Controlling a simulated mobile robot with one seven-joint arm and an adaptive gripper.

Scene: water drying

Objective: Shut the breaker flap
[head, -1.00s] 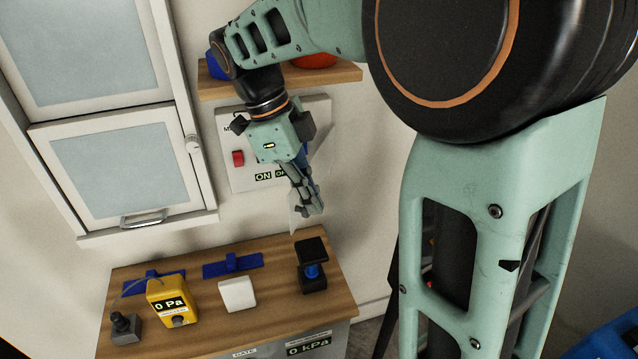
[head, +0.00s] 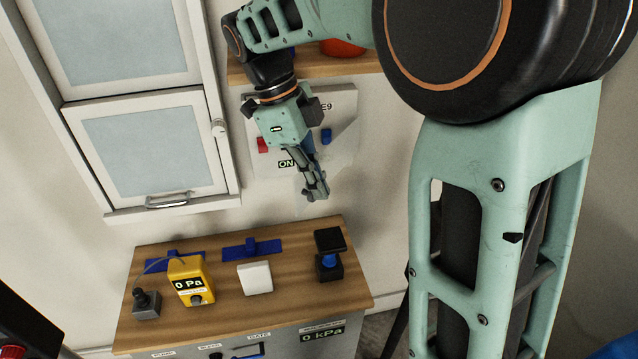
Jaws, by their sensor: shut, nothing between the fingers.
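The breaker panel (head: 345,105) is a pale box on the wall, partly hidden behind my gripper. A red switch (head: 263,145) shows on its left, a blue switch (head: 326,136) on its right, and an "ON" label (head: 286,163) low down. A faint see-through sheet (head: 346,141), which looks like the flap, stands out from the panel's right and lower part; its exact angle is hard to tell. My gripper (head: 318,194) points down in front of the panel, shut and empty. Its fingertips overlap the sheet in the picture; I cannot tell whether they touch.
Below is a wooden-topped bench (head: 215,300) with a yellow gauge (head: 187,281), a white block (head: 255,278), a black-and-blue device (head: 329,262) and a grey knob unit (head: 146,304). A shelf (head: 350,67) is above the panel. A wall cabinet (head: 150,150) stands left.

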